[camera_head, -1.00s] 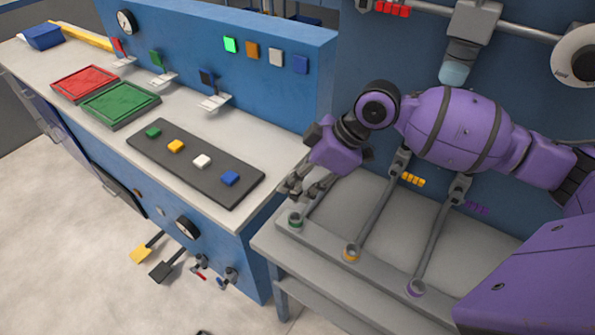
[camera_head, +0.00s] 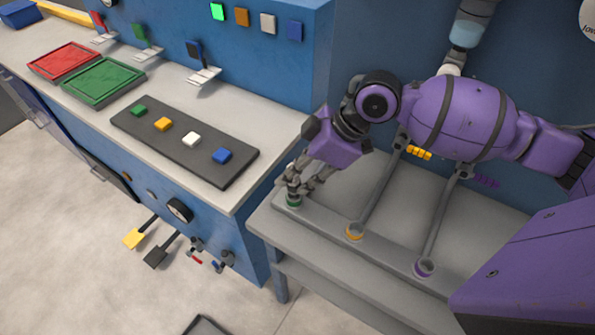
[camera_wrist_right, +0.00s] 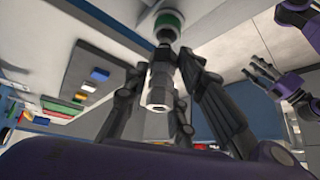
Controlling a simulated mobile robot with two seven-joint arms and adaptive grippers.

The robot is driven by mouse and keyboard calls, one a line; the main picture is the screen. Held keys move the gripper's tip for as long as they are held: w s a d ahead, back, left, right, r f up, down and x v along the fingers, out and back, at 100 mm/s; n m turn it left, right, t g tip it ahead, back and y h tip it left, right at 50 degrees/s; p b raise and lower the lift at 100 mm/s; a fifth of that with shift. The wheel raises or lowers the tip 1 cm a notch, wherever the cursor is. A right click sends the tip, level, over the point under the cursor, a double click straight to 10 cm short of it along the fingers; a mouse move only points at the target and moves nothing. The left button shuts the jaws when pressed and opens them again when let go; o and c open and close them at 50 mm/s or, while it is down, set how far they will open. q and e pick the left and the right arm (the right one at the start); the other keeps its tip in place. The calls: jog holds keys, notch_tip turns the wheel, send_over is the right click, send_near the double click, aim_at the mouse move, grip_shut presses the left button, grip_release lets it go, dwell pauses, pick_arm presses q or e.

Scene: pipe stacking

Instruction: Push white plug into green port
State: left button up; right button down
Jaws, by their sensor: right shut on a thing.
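The green port (camera_head: 293,203) is the green-rimmed end of a pipe at the left end of the grey bench's front rail. It also shows at the top of the right wrist view (camera_wrist_right: 168,20). My right gripper (camera_head: 298,184) is at this port, pointing down. It is shut on the white plug (camera_wrist_right: 157,92), a pale grey-white piece between the dark fingers, in line with the port. Fingers hide most of the plug in the head view, and I cannot tell how deep it sits. Purple parts of mine with dark claws (camera_wrist_right: 265,72) show at right in the wrist view.
A blue counter (camera_head: 250,240) stands close on the left, with a dark button board (camera_head: 215,165) and red and green trays. The blue wall is behind.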

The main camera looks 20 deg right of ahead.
aim_at(300, 181)
pick_arm(q)
jog(key=shift+s+f, duration=0.2)
pick_arm(e)
jog(key=shift+f, duration=0.25)
jog(key=shift+f, duration=0.4)
pick_arm(q)
jog(key=shift+w+r, duration=0.15)
jog(key=shift+s+f, duration=0.25)
jog(key=shift+f, duration=0.05)
pick_arm(e)
jog(key=shift+f, duration=1)
pick_arm(q)
jog(key=shift+w+r, duration=0.1)
pick_arm(e)
jog(key=c, duration=1.4)
grip_release()
jog(key=shift+r, duration=0.15)
jog(key=v, duration=1.2)
jog(key=shift+s, duration=0.1)
